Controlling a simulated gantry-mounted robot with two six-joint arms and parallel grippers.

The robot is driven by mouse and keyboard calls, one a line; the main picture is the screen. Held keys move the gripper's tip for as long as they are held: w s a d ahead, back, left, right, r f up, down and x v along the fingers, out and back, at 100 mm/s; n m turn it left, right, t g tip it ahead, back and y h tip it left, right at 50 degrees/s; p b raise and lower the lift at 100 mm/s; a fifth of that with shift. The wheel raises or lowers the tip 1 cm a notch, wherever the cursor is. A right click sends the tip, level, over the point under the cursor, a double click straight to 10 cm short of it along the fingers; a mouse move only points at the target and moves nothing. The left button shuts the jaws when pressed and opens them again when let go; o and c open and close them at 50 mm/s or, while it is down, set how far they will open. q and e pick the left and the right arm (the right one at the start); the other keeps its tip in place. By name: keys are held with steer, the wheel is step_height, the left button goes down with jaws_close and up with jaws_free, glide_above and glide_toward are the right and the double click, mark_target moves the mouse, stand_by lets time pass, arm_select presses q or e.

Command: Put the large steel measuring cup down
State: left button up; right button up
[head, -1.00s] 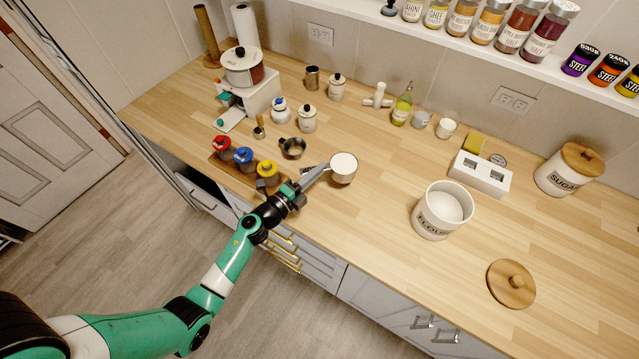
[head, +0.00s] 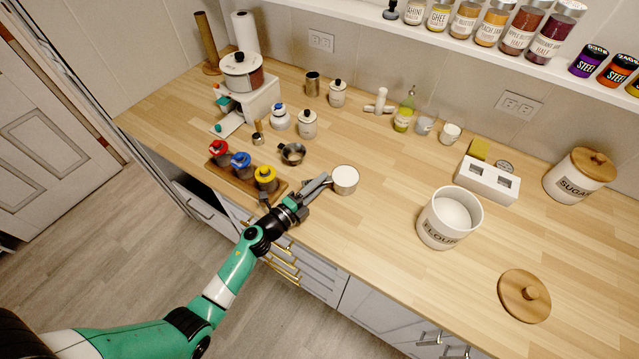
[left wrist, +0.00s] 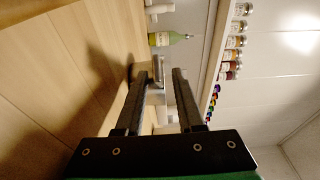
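The large steel measuring cup (head: 345,181), full to near its rim with something white, sits upright on the wooden counter near its front edge. Its handle points left toward my left gripper (head: 320,183). In the left wrist view the two dark fingers (left wrist: 161,80) stand apart, with a clear gap between them. The cup (left wrist: 158,72) shows partly beyond the fingertips. The handle lies at or between the fingers and is mostly hidden in the head view. My right gripper is not in view.
A smaller steel cup (head: 292,153) stands to the left, behind a wooden rack (head: 241,183) of red, blue and yellow-topped jars. An open flour canister (head: 437,232) stands right, its wooden lid (head: 524,296) beyond. The counter between cup and canister is clear.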

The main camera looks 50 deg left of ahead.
arm_select(q)
steer(key=shift+r, duration=0.1)
steer(key=shift+s+r, duration=0.1)
steer(key=shift+s, duration=0.05)
steer(key=s, duration=0.4)
steer(key=s+d+p, duration=0.1)
steer(key=s, duration=0.6)
steer(key=shift+s+d+p, duration=0.3)
steer(key=shift+d+p, duration=0.1)
